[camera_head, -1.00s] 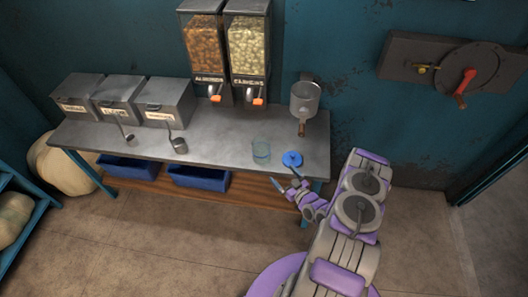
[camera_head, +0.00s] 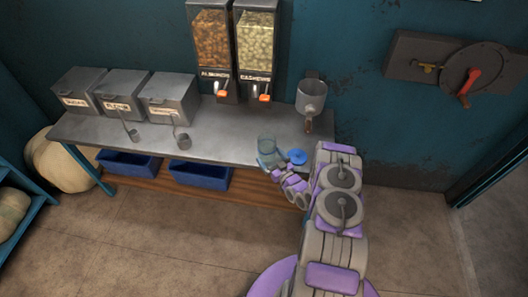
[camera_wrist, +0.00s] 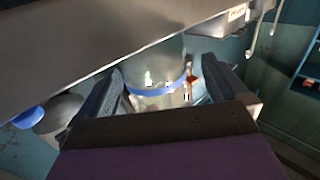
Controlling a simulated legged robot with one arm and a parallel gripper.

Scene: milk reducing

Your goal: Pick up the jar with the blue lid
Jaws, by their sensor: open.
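The jar (camera_head: 266,144) is clear, bluish glass and stands near the front edge of the metal table (camera_head: 225,133). A flat blue lid (camera_head: 297,156) lies on the table to its right, apart from it. My gripper (camera_head: 267,161) is at the table's front edge, close to the jar, its fingers partly overlapping the jar's lower part. In the wrist view my gripper (camera_wrist: 162,76) is open. The jar (camera_wrist: 158,98), with a blue band, shows between the fingers. I cannot tell whether they touch it. A blue disc (camera_wrist: 28,117) shows at the left there.
Three labelled metal bins (camera_head: 122,93) and small scoops (camera_head: 183,140) are on the left of the table. Two nut dispensers (camera_head: 234,50) stand behind. A metal cup-like grinder (camera_head: 311,97) is at the back right. Blue crates (camera_head: 199,175) sit on the lower shelf.

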